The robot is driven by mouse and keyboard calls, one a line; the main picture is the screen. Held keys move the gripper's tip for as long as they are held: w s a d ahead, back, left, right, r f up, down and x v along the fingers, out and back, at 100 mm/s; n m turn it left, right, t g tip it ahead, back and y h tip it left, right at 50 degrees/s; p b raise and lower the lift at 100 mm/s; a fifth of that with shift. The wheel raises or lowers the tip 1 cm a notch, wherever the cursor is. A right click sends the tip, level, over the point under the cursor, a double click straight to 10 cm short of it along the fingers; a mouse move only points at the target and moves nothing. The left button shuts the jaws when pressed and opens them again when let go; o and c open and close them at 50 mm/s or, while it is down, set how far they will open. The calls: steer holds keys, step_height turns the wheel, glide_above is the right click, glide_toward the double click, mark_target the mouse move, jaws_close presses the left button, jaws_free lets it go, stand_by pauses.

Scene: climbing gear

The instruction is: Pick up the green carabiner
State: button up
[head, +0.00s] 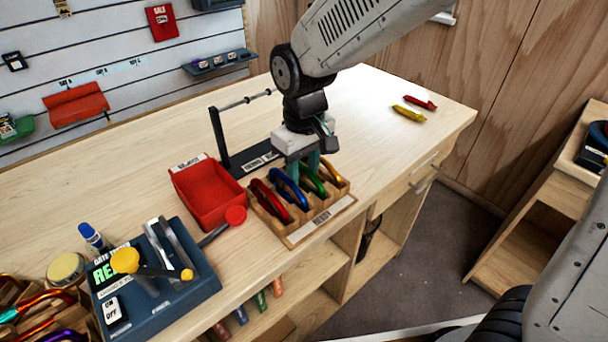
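The green carabiner (313,183) stands in a wooden slotted rack (318,222) on the bench, between a blue carabiner (287,193) on its left and a gold carabiner (331,173) on its right. A red carabiner (268,202) stands at the rack's left end. My gripper (304,170) points down just above and behind the rack, near the blue and green carabiners. Its two teal fingers show a gap between them. The fingertips are partly hidden behind the carabiners, so I cannot tell whether they touch one.
A blue gate-tester box (190,281) is at front left. Red and yellow items (408,113) lie at the back right; the bench there is mostly clear.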

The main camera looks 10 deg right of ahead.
mark_target(303, 166)
steer(key=shift+f, duration=0.15)
jaws_close()
step_height(303, 166, up, 10)
steer(key=shift+f, duration=0.25)
steer(key=shift+r, duration=0.3)
stand_by(0.4)
